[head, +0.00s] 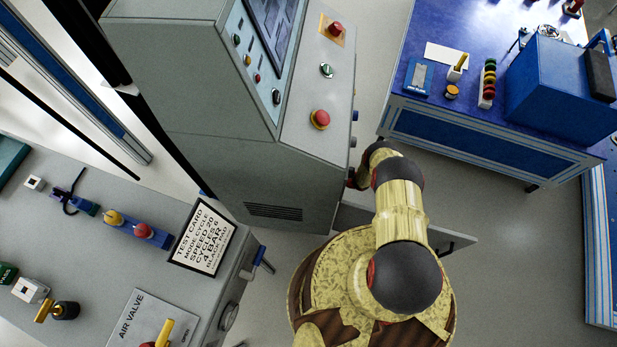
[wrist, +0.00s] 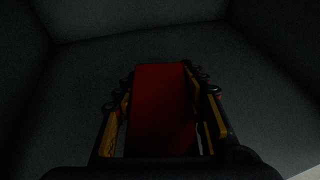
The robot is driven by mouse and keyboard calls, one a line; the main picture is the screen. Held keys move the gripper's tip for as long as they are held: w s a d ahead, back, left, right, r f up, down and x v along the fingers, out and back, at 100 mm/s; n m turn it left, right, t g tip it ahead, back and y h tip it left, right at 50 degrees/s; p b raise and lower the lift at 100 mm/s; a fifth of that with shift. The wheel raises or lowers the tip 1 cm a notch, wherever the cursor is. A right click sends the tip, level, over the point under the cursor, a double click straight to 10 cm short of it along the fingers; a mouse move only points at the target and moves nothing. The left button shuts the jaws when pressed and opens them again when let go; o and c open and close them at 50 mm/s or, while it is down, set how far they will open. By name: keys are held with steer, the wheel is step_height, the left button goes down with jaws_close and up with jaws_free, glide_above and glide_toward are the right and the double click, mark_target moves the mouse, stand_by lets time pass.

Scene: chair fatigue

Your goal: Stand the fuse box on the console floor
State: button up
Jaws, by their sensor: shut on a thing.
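In the wrist view a dark red box (wrist: 160,105), which I take to be the fuse box, sits between the two fingers of my gripper (wrist: 162,100). The gripper is shut on it, with a finger along each side. Around it is the dark grey inside of the console, with its floor (wrist: 65,110) and walls. I cannot tell whether the box touches the floor. In the head view the console (head: 240,180) stands at the middle, with its low door (head: 450,243) open. My arm reaches toward its lower part, and my gripper and the box are hidden there.
A grey bench (head: 90,250) with a test card (head: 203,237) and an air valve panel (head: 140,320) is at the lower left. A blue workbench (head: 480,125) with a blue case (head: 550,85) is at the upper right. Grey floor is clear at the lower right.

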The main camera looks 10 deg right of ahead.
step_height(320, 180, down, 2)
steer(key=shift+f+b, duration=0.1)
steer(key=shift+b, duration=0.2)
steer(key=o, duration=1.3)
steer(key=shift+s+d+r, duration=0.2)
steer(key=shift+d+r, duration=0.05)
steer(key=shift+r, duration=0.05)
steer(key=p+v, duration=0.3)
steer(key=v, duration=0.8)
steer(key=shift+s+d, duration=0.1)
steer(key=shift+s, duration=0.05)
